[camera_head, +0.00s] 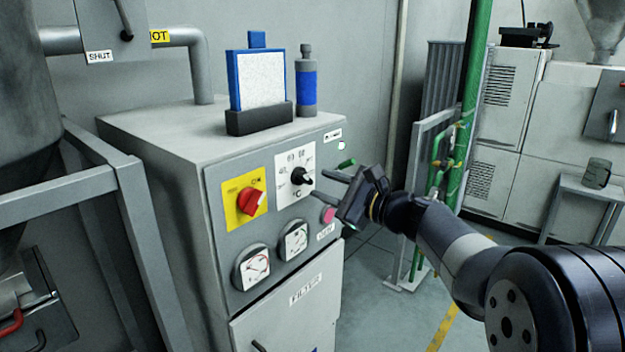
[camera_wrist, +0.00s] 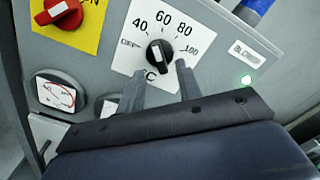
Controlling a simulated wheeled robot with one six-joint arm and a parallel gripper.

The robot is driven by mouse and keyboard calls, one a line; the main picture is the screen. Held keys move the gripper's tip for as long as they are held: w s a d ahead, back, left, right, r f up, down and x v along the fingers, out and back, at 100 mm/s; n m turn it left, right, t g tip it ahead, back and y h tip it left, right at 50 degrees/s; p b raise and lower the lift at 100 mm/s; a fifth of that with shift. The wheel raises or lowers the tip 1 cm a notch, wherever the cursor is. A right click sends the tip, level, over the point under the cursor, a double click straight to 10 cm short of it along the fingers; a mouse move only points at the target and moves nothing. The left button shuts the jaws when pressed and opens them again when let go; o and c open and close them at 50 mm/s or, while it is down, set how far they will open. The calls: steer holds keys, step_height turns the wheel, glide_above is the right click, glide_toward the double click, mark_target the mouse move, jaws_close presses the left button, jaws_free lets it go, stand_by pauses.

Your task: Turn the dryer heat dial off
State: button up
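The dryer heat dial is a black knob (camera_head: 299,176) on a white plate (camera_head: 292,160) marked 40 to 100 and °C, on the front of the grey dryer cabinet. In the wrist view the knob (camera_wrist: 159,54) shows a white pointer mark; which marking it points to is hard to tell. A small OFF-like marking (camera_wrist: 129,43) is left of it. My gripper (camera_head: 320,184) is open, just right of the dial in the head view. In the wrist view its fingers (camera_wrist: 161,76) are apart, with tips either side of the knob's lower part; contact cannot be told.
A red switch (camera_head: 251,201) on a yellow plate is left of the dial. Two gauges (camera_head: 293,241) sit below. A pink button (camera_head: 328,215) and a green knob (camera_head: 346,163) are close to my gripper. A blue-framed filter (camera_head: 259,79) and a bottle (camera_head: 306,85) stand on top.

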mark_target(308, 179)
steer(key=shift+x, duration=2.05)
steer(key=shift+c, duration=0.4)
jaws_close()
